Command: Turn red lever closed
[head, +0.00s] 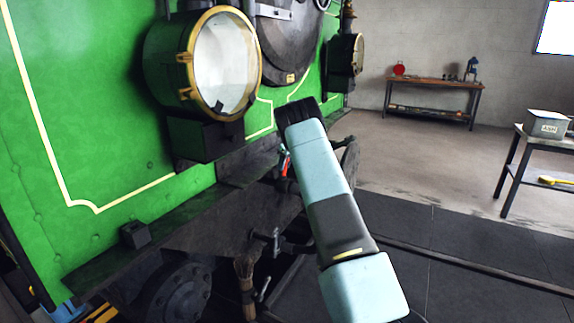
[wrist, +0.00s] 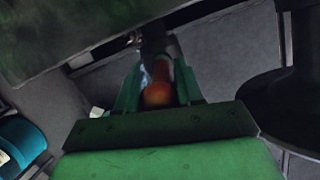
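The red lever (head: 286,166) is on the dark front beam of the green steam tram, partly covered by my arm in the head view. In the wrist view the lever's rounded orange-red end (wrist: 158,94) lies between the two green fingers of my gripper (wrist: 159,82), pointing towards the camera. Narrow gaps seem to show beside the lever, so the fingers look open around it. Contact is hard to judge in the dim light.
The green tram front (head: 110,110) with a large brass-rimmed lamp (head: 225,62) stands left of my arm. A dark round buffer shape (wrist: 290,110) is close on the right in the wrist view. A workbench (head: 430,84) and a table (head: 515,160) stand well away, with open floor between.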

